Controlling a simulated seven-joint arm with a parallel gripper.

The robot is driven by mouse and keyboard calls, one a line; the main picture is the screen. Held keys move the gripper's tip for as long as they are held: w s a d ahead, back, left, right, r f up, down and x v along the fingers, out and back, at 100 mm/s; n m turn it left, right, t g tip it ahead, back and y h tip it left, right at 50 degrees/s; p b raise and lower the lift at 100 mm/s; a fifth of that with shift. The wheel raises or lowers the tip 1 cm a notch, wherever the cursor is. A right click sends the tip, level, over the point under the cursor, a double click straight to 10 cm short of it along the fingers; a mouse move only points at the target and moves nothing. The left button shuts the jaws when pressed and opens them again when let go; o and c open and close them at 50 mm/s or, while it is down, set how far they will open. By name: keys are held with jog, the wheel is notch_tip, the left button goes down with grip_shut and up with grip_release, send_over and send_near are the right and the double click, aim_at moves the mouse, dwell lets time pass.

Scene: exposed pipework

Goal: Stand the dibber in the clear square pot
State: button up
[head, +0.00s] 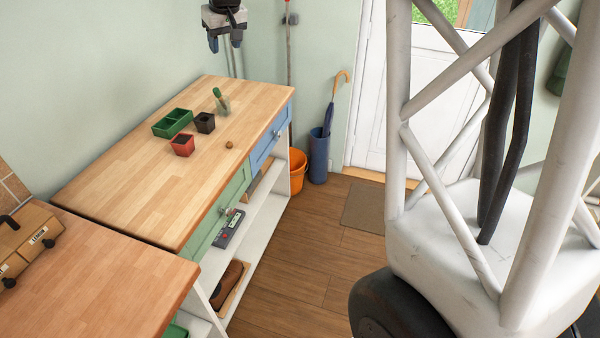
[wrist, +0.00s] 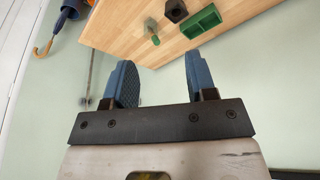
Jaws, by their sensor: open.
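A small green-ended object, seemingly the dibber (head: 217,92), shows at the far end of the wooden bench. It overlaps the small clear pot (head: 224,106); I cannot tell whether it leans inside the pot or lies against it. In the wrist view the dibber's green end (wrist: 155,40) and the clear pot (wrist: 150,25) are near the bench edge. My gripper (head: 225,43) is open and empty, high above and beyond the far end of the bench. In the wrist view, my gripper's blue fingers (wrist: 158,82) are wide apart with nothing between them.
A black pot (head: 205,123), a red pot (head: 182,145) and a green divided tray (head: 172,122) stand left of the clear pot. A small brown round object (head: 229,145) lies near the bench's right edge. The near bench top (head: 130,190) is clear. The wall is close behind.

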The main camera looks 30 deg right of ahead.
jog(key=s+f, duration=0.3)
jog(key=s, duration=1.2)
jog(key=s+a+f+m, duration=0.1)
jog(key=s+f, duration=0.3)
jog(key=s, duration=1.1)
jog(key=s+f+m+g, duration=0.1)
jog(key=s+f, duration=0.2)
jog(key=s, duration=1.2)
jog(key=shift+s+a+f+h, duration=0.15)
jog(key=shift+s+h, duration=0.25)
